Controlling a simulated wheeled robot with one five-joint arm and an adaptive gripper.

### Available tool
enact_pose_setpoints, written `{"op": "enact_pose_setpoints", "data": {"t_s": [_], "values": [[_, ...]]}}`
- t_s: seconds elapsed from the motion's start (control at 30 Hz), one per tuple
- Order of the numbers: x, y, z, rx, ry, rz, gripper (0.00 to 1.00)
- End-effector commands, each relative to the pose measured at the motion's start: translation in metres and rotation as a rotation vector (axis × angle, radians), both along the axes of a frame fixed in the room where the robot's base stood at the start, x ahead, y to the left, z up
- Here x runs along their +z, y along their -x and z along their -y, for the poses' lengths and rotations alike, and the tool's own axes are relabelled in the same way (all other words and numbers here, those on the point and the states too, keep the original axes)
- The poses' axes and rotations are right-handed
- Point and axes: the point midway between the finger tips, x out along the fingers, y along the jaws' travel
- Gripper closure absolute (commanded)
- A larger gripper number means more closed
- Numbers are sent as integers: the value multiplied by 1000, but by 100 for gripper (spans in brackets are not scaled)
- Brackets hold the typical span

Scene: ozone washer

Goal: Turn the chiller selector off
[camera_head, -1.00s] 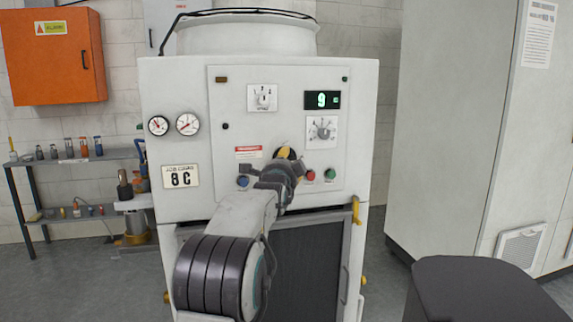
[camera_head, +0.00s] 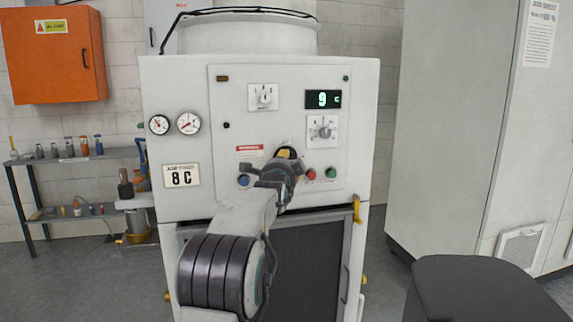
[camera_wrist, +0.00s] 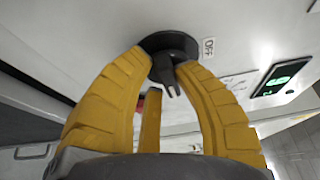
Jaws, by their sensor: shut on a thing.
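The chiller selector is a black round knob on the white machine's front panel. In the wrist view the knob (camera_wrist: 166,41) sits between the tips of my yellow fingers, with a dark handle part pointing down between them. An OFF label (camera_wrist: 209,48) is just right of the knob. My gripper (camera_wrist: 166,66) is shut on the selector. In the head view my gripper (camera_head: 284,155) is against the lower middle of the panel and covers most of the selector (camera_head: 289,149). Its exact pointing direction is hard to tell.
Near the gripper are a blue button (camera_head: 243,181), a red button (camera_head: 311,174) and a green button (camera_head: 331,172). Above are a small selector (camera_head: 264,97), a dial (camera_head: 322,130) and a display (camera_head: 323,99) reading 9 C. A grey cabinet (camera_head: 450,130) stands at right.

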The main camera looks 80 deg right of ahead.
Motion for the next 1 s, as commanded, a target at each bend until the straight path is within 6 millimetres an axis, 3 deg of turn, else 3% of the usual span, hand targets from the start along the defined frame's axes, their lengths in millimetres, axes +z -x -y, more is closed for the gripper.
{"op": "enact_pose_setpoints", "data": {"t_s": [0.1, 1.0], "values": [[5, 4, -1, -6, 11, 0, 100], [10, 6, -2, -13, 70, -123, 100]]}}
